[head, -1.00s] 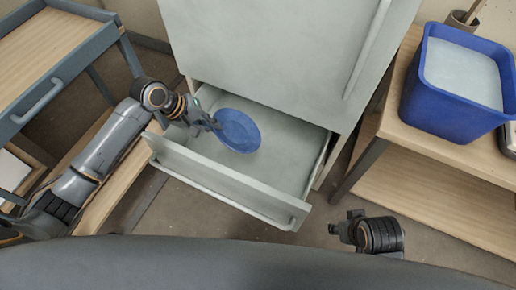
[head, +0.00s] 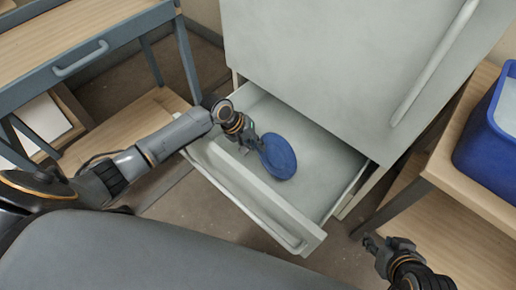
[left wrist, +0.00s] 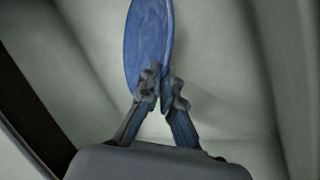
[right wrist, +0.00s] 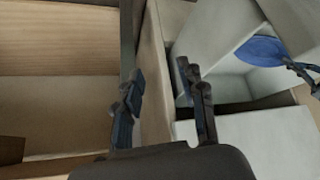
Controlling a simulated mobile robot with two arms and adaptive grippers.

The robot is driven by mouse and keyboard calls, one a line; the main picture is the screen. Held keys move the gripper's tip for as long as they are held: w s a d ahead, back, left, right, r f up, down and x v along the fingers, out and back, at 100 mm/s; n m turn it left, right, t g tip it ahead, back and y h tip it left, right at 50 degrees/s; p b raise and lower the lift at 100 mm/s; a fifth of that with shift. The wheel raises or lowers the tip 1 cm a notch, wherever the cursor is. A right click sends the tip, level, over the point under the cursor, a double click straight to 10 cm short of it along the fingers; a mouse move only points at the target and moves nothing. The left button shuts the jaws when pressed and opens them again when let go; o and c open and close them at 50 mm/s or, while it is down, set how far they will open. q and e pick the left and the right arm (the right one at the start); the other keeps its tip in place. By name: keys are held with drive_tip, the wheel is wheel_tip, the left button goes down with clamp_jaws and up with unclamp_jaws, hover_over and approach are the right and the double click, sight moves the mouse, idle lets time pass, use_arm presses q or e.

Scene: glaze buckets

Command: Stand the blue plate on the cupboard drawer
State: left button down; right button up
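The blue plate (head: 278,157) is in the open cupboard drawer (head: 255,196) in the head view, over the drawer's floor. My left gripper (head: 261,143) is at the plate's left edge.
The grey cupboard (head: 330,70) rises behind the drawer. A wooden shelf unit (head: 470,195) with a blue bucket (head: 490,150) stands at the right. A grey-framed table (head: 90,40) is at the left. The drawer's right side is empty.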

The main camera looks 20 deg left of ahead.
use_arm(q)
drive_tip(key=shift+f, duration=0.45)
use_arm(e)
drive_tip(key=shift+w+a+r+t, duration=0.15)
drive_tip(key=shift+w+r+t, duration=0.15)
drive_tip(key=shift+w, duration=0.15)
drive_tip(key=shift+w+a+r+t, duration=0.15)
drive_tip(key=shift+w+t, duration=0.15)
drive_tip(key=shift+w, duration=0.15)
use_arm(q)
drive_tip(key=shift+f, duration=0.2)
drive_tip(key=c, duration=1.5)
unclamp_jaws()
use_arm(e)
drive_tip(key=shift+s, duration=0.1)
